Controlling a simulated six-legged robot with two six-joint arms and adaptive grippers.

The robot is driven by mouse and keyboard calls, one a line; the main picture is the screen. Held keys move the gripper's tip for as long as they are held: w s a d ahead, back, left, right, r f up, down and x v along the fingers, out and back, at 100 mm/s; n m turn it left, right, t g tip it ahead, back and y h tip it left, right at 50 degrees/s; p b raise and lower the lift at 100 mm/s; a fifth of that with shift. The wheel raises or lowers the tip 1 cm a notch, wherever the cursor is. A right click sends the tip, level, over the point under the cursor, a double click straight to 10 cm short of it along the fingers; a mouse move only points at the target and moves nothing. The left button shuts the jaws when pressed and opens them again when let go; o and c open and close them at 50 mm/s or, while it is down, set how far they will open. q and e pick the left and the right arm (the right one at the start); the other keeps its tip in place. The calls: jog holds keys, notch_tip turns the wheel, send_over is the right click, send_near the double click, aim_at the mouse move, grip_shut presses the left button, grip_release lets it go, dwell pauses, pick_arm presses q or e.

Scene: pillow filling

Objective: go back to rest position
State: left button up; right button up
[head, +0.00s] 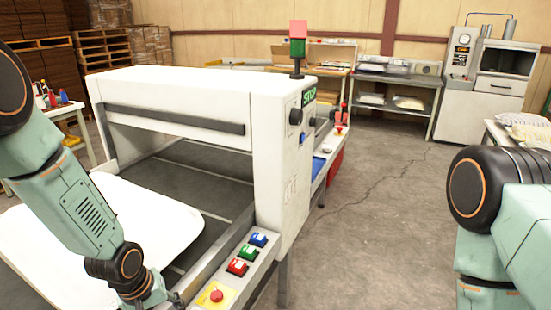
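My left arm comes in from the left and reaches down to the bottom edge. My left gripper (160,299) is only partly in view there, beside the front of the machine's control strip; its fingertips are cut off, so I cannot tell whether it is open or shut. My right arm is folded at the right edge, and its gripper is out of view. A white machine (180,90) with a wide opening stands in front of me. A flat white piece (160,215) with rounded corners lies at its near side, partly hidden behind my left arm.
The control strip has blue (258,239), green (248,253) and red (237,267) buttons and a red emergency stop (216,296) near my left gripper. A table with bottles (50,98) stands left. Open floor (375,190) lies right of the machine.

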pick_arm(q)
jog(key=s+d+f+m+b, duration=0.1)
jog(key=s+f+b, duration=0.2)
jog(key=s+f, duration=0.3)
jog(key=s+d+f+m+g+b, duration=0.1)
jog(key=s+f, duration=0.4)
jog(key=s, duration=0.6)
jog(key=s+d+f+m+g+y+b, duration=0.1)
jog(key=s+f+m+b, duration=0.2)
jog(key=s, duration=0.6)
notch_tip(320, 180, down, 4)
jog(key=b, duration=0.2)
jog(key=shift+s+d+r+b, duration=0.2)
jog(key=shift+s+d+b, duration=0.05)
jog(key=shift+d+b, duration=0.15)
pick_arm(e)
notch_tip(320, 180, down, 10)
jog(key=shift+r, duration=0.15)
pick_arm(q)
jog(key=shift+a, duration=0.1)
